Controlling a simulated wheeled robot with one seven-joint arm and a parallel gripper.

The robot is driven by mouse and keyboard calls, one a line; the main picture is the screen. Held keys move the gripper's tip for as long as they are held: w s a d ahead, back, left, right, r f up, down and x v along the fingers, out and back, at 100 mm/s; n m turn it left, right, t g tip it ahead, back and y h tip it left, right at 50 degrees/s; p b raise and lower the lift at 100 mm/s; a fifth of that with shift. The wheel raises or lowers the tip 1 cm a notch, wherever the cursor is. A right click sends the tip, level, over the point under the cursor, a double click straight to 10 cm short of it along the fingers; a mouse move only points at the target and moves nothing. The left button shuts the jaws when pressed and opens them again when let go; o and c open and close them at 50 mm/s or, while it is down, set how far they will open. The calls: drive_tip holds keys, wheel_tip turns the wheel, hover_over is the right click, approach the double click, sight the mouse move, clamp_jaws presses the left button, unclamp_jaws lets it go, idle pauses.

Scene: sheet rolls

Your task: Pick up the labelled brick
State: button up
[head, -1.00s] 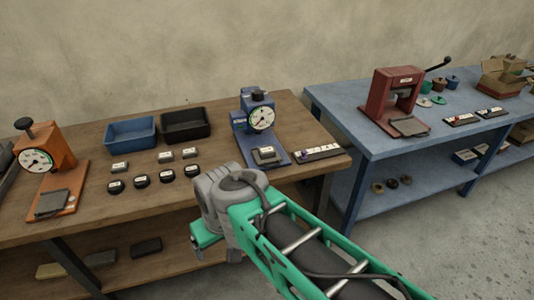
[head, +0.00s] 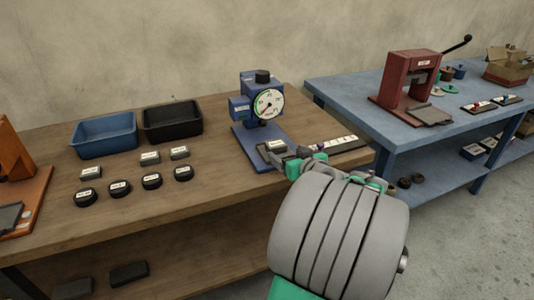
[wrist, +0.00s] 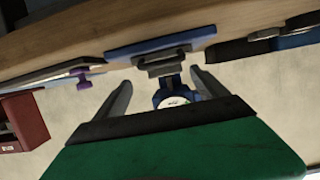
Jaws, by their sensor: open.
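A grey brick with a white label (head: 277,147) sits on the base of the blue gauge stand (head: 246,136). The brick (wrist: 160,58) also shows between my fingers in the wrist view, where the picture is upside down. My gripper (wrist: 163,88) is open and empty, its two fingers apart and pointing toward the stand. In the head view my gripper is just right of the brick and my wrist hides most of it. I cannot tell whether a finger touches the brick. Other small grey labelled bricks (head: 150,158) lie on the wooden table.
Several black round labelled pieces (head: 120,188) lie in front of the grey bricks. A blue bin (head: 105,136) and a black bin (head: 173,121) stand behind them. A labelled strip (head: 345,146) lies right of the stand. A red press (head: 410,82) stands on the blue table (head: 345,90).

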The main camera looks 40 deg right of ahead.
sight(279, 147)
drive_tip(key=x, duration=0.5)
drive_tip(key=a+x, duration=0.1)
drive_tip(key=x, duration=0.1)
drive_tip(key=shift+w+d+r, duration=0.2)
drive_tip(key=shift+w+r, duration=0.05)
drive_tip(key=shift+w, duration=0.4)
drive_tip(key=shift+c, duration=0.3)
drive_tip(key=shift+s+r, duration=0.1)
drive_tip(key=c, duration=1.6)
